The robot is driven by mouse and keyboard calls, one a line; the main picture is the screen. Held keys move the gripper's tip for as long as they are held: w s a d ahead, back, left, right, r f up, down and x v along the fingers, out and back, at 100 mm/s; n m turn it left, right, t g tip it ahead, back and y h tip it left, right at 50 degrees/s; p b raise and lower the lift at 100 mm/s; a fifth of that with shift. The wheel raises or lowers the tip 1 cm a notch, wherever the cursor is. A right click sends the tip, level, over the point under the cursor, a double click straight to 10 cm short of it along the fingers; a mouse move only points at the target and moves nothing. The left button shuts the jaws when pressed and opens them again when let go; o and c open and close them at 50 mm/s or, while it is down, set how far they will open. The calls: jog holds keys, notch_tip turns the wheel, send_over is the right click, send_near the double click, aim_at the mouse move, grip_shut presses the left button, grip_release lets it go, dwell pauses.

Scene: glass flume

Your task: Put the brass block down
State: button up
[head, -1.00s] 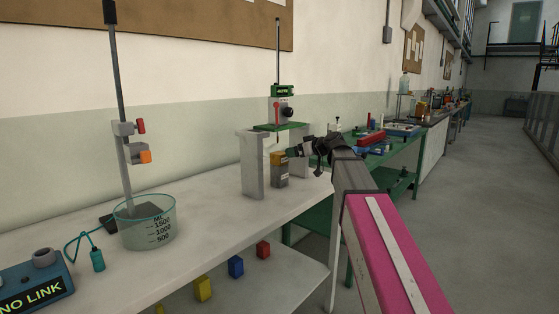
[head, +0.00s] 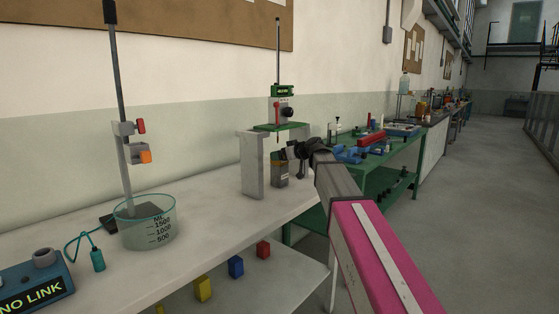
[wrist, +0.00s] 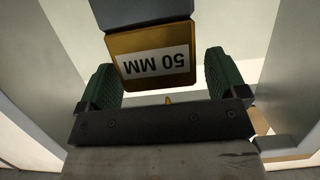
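The brass block (wrist: 125,45), labelled 50 MM, shows upside down in the wrist view. It continues into a dark grey part (wrist: 140,12) at the top of that picture. In the head view the brass (head: 278,157) is mostly behind my gripper (head: 284,153), with the grey part (head: 280,179) below it on the bench. My gripper's two green fingers (wrist: 165,78) stand apart on either side of the block's near end. A narrow gap shows at the right finger; contact at the left one is unclear.
A frame with pale uprights (head: 252,165) and a green top (head: 284,126) stands around the block, close to my gripper. A glass beaker (head: 147,228) is to the left on the white bench (head: 215,215). Coloured blocks sit on the lower shelf.

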grip_shut()
jog(key=shift+r, duration=0.1)
jog(key=shift+r, duration=1.1)
jog(key=shift+s+d+r, duration=0.2)
jog(key=shift+d+r, duration=0.1)
jog(key=shift+r, duration=0.3)
jog(key=s+d, duration=1)
jog(key=d, duration=0.3)
jog(key=w+d+f+m+t+h, duration=0.5)
jog(key=w+d+f+m+h, duration=0.1)
jog(key=m+h, duration=0.4)
jog(key=d+f+h, duration=0.1)
jog(key=d, duration=0.1)
jog(key=shift+d+t+h, duration=0.3)
jog(key=shift+d, duration=0.1)
